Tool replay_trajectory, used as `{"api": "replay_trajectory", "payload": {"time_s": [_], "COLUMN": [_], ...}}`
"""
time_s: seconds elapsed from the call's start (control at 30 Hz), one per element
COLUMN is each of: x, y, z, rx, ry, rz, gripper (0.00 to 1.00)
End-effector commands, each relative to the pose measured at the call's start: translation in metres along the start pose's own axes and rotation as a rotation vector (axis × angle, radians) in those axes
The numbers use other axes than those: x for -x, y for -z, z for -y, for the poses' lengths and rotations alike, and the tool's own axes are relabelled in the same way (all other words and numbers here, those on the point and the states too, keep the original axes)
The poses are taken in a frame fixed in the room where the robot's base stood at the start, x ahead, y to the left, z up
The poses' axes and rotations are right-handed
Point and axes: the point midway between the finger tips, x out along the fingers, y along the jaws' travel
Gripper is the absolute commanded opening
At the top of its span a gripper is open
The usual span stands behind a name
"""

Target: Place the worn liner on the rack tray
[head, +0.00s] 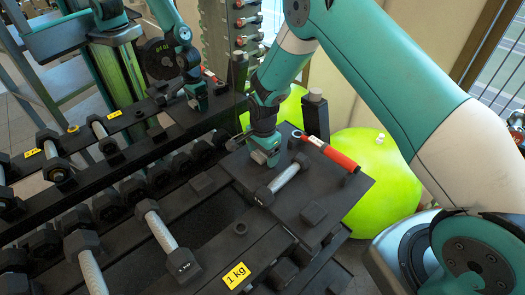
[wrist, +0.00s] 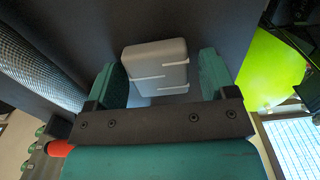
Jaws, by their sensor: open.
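My gripper (head: 265,155) points down over the dark flat tray surface (head: 340,190), which appears to be the rack tray. In the wrist view my gripper (wrist: 165,85) is open, with its two teal fingers on either side of a grey block (wrist: 157,68) with light stripes. This block may be the worn liner; I cannot tell for sure. There is a gap at its right side, and contact on its left is unclear. In the head view the block is mostly hidden by my gripper.
A dumbbell (head: 278,186) lies just in front of my gripper. A red-handled tool (head: 337,157) lies to the right, and a small black block (head: 313,213) sits nearer. Several dumbbells fill the racks at left. A lime green ball (head: 375,175) stands behind the tray.

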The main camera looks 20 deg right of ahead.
Motion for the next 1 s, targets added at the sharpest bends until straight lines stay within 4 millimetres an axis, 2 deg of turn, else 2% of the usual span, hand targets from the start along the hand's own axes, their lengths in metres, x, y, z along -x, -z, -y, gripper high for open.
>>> {"api": "replay_trajectory", "payload": {"time_s": [0.17, 0.6, 0.8, 0.87, 0.97, 1.0], "x": [0.011, 0.100, 0.123, 0.134, 0.163, 0.179], "y": [0.000, 0.000, -0.001, -0.005, -0.022, -0.032], "z": [0.001, 0.000, -0.001, -0.004, -0.022, -0.033], "rx": [0.000, 0.000, 0.010, 0.050, 0.213, 0.315], "ry": [0.003, 0.004, 0.003, 0.010, 0.037, 0.055], "rz": [-0.001, -0.001, 0.002, 0.008, 0.035, 0.050], "gripper": [0.78, 0.78, 0.78, 0.78, 0.78, 0.78]}}
